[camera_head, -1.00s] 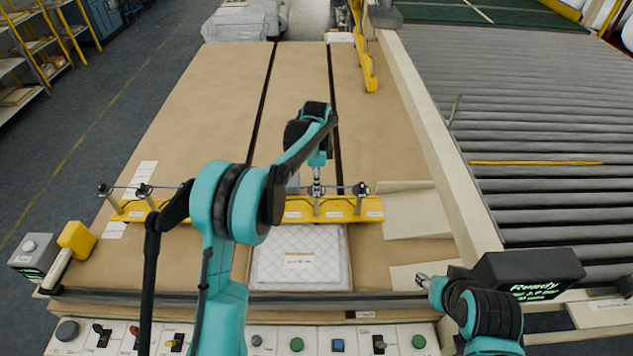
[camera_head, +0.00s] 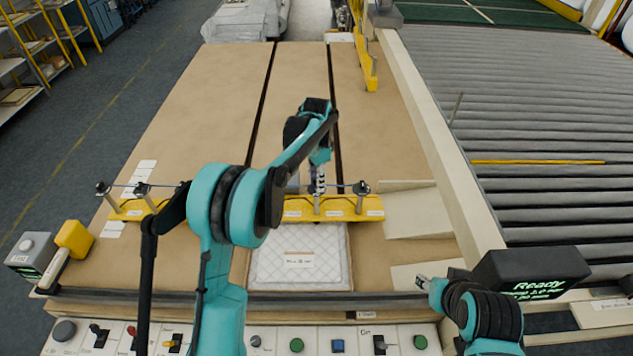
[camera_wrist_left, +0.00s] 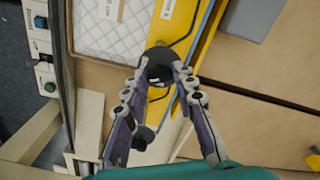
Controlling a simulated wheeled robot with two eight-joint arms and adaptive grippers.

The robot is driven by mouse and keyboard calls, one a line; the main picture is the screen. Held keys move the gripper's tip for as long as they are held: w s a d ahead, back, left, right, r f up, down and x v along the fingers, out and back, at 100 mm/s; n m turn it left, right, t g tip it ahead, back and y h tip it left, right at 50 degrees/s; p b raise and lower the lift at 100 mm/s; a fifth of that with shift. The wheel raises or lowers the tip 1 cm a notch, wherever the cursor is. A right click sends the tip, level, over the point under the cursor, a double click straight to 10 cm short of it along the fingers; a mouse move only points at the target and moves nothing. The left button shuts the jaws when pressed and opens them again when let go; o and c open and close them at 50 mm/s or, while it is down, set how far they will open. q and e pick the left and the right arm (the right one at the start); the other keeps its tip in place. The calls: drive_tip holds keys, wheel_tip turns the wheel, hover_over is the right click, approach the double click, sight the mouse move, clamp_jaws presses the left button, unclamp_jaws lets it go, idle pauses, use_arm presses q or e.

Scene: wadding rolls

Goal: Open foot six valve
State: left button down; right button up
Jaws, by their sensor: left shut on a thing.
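A yellow bar (camera_head: 292,208) lies across the brown table and carries several upright metal posts with dark tops, such as the post at its right (camera_head: 361,197). My left gripper (camera_head: 318,187) is over the bar at the post just left of that one. In the left wrist view, the gripper (camera_wrist_left: 168,75) is shut on a round black valve knob (camera_wrist_left: 157,63) above the yellow bar (camera_wrist_left: 180,30). The foot numbers on the bar's labels are too small to read. My right gripper (camera_head: 423,283) is low at the right, away from the bar; its fingers are too small to judge.
A white quilted pad (camera_head: 300,262) lies in front of the bar. A control panel (camera_head: 270,340) with buttons and switches runs along the front edge. A black display (camera_head: 530,275) reading "Ready" stands at the right, beside the roller conveyor (camera_head: 530,130). The table behind the bar is clear.

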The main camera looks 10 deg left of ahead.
use_arm(q)
drive_tip(key=n+b, duration=0.1)
drive_tip(key=n, duration=1.1)
drive_tip(key=shift+b, duration=0.3)
drive_tip(key=shift+n, duration=0.3)
drive_tip(key=c, duration=1.2)
unclamp_jaws()
wheel_tip(320, 180, up, 12)
